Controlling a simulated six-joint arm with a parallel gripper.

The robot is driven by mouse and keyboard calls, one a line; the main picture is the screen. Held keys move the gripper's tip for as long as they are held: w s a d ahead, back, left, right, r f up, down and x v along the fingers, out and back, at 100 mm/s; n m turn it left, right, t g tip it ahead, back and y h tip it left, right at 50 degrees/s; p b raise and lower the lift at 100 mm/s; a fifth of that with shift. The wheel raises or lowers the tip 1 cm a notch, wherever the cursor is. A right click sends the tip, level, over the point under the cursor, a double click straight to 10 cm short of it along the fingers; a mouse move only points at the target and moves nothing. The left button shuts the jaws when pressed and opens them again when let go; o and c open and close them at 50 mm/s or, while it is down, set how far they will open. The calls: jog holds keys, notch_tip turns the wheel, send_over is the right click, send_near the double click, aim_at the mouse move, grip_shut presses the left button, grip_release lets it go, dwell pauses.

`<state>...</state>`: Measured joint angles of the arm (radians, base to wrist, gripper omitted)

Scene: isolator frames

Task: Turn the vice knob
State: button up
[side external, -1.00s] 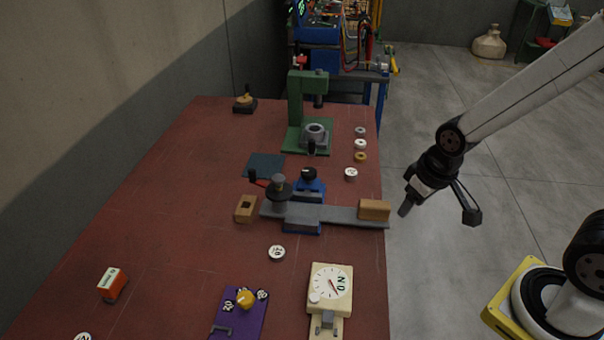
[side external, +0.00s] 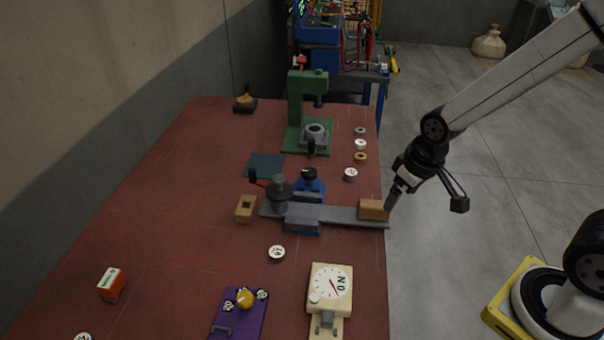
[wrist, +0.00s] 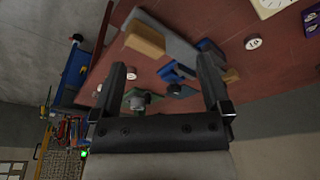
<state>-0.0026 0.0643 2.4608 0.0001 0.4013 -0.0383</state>
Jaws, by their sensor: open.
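The blue vice (side external: 303,227) stands near the right side of the red table, with a long grey bar (side external: 340,215) across it. A black knob (side external: 308,173) sits on its rear blue part; I cannot tell for sure that this is the vice knob. My gripper (side external: 426,204) is open and empty, off the table's right edge. One finger is close to the wooden block (side external: 373,209) at the bar's right end; contact is unclear. In the wrist view, the block (wrist: 143,40) and blue vice parts (wrist: 178,74) show beyond my spread fingers (wrist: 163,62).
A grey post with a dark disc (side external: 279,188) stands on the bar's left end. A green press (side external: 297,110) stands behind. Small rings (side external: 360,144) lie along the right edge. A dial box (side external: 330,288) and purple board (side external: 240,315) are in front. Left table is mostly clear.

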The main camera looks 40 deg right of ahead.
jog(key=w+n+g, duration=0.1)
jog(key=w+n, duration=0.2)
jog(key=w, duration=1.3)
jog(key=n+g, duration=0.1)
jog(key=n, duration=0.2)
send_over(309, 171)
notch_tip(309, 171, down, 2)
jog(key=shift+f, duration=0.1)
jog(key=shift+f, duration=3.85)
jog(key=c, duration=1.3)
